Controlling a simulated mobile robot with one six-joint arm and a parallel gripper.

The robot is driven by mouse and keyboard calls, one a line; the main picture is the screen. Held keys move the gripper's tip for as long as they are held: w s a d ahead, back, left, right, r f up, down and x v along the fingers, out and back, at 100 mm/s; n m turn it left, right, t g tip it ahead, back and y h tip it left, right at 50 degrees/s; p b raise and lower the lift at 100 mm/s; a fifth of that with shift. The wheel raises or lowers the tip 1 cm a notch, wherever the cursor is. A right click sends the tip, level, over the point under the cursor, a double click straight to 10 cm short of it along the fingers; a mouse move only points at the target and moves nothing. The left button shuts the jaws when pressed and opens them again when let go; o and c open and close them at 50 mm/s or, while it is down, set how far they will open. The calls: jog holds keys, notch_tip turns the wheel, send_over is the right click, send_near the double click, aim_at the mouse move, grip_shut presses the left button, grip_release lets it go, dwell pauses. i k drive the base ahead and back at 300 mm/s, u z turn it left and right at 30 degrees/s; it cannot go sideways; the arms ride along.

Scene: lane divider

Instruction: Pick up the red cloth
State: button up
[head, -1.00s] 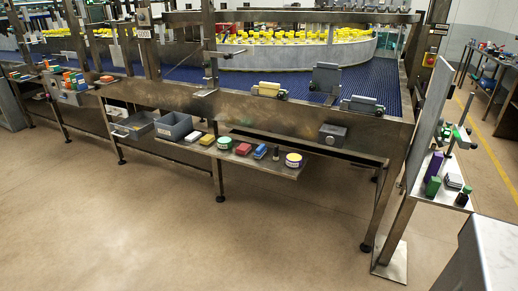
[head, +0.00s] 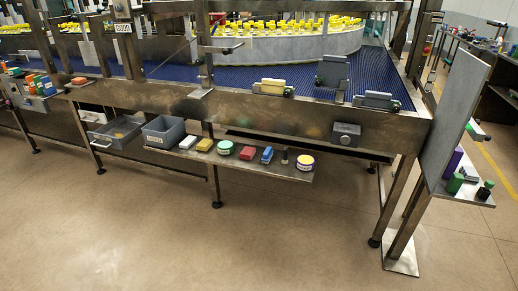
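A small red item (head: 248,153) lies on the low metal shelf (head: 290,174) under the conveyor frame. It sits between a round green-and-white tin (head: 225,148) and a blue item (head: 267,155). It may be the red cloth, but it is too small to tell cloth from a block. Another small reddish item (head: 79,81) lies on a ledge at the left. My gripper is not in view.
A yellow item (head: 204,145), a dark bottle (head: 285,156) and a purple-and-yellow tin (head: 305,162) share the shelf. A grey bin (head: 164,132) stands at its left. Metal legs (head: 214,185) and an upright panel (head: 460,110) are obstacles. The front floor is clear.

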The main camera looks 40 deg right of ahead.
aim_at(247, 153)
jog(key=z, duration=0.1)
jog(key=i, duration=1.3)
jog(key=u, duration=0.25)
